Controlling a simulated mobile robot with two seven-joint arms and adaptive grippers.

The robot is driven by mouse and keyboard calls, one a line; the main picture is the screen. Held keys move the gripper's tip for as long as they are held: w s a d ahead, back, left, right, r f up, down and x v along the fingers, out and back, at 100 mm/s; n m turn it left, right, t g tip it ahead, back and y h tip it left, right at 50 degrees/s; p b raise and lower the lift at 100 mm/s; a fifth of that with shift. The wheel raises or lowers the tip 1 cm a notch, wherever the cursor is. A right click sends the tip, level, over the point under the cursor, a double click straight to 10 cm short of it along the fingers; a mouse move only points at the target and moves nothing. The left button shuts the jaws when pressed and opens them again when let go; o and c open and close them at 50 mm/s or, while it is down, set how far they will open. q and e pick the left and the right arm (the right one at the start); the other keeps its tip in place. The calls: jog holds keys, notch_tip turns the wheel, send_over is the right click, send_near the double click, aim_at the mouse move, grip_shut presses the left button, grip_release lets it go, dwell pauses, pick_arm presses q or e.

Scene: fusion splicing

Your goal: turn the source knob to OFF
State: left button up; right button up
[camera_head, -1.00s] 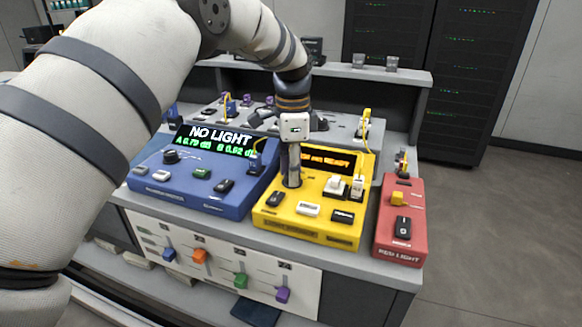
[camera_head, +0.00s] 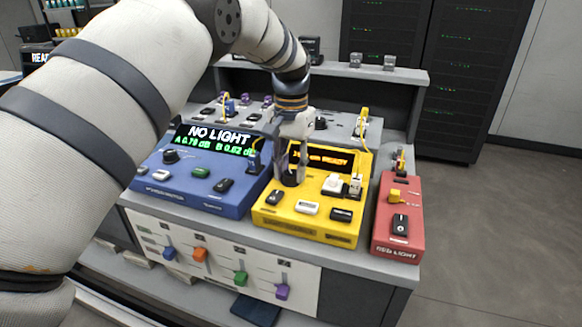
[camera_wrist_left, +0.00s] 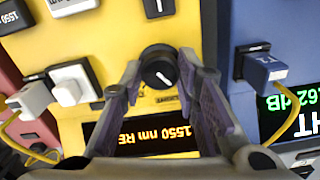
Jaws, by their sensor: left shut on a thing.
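The source knob (camera_wrist_left: 158,66) is a black round knob on the yellow source box (camera_head: 277,228). In the left wrist view, its white pointer mark slants towards the lower right. The box's display (camera_wrist_left: 150,134) reads "1550 nm RE", cut off by a finger; the head view shows "READY". My left gripper (camera_wrist_left: 161,72) has one finger on each side of the knob and is shut on it. In the head view, the left gripper (camera_head: 291,176) comes down on the box from above, and its fingers partly hide the knob and display. My right gripper is not in view.
The blue meter (camera_head: 170,192) reading "NO LIGHT" stands close at left, with a plug and yellow cable near my gripper. The red box (camera_head: 397,235) stands at right. White connectors (camera_wrist_left: 68,83) sit on the yellow box beside the knob. Sliders (camera_head: 199,254) line the bench front.

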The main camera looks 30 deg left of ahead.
aim_at(291, 173)
pick_arm(q)
jog(key=shift+n, duration=1)
jog(key=o, duration=1.2)
jog(key=shift+c, duration=0.2)
notch_tip(291, 173, up, 12)
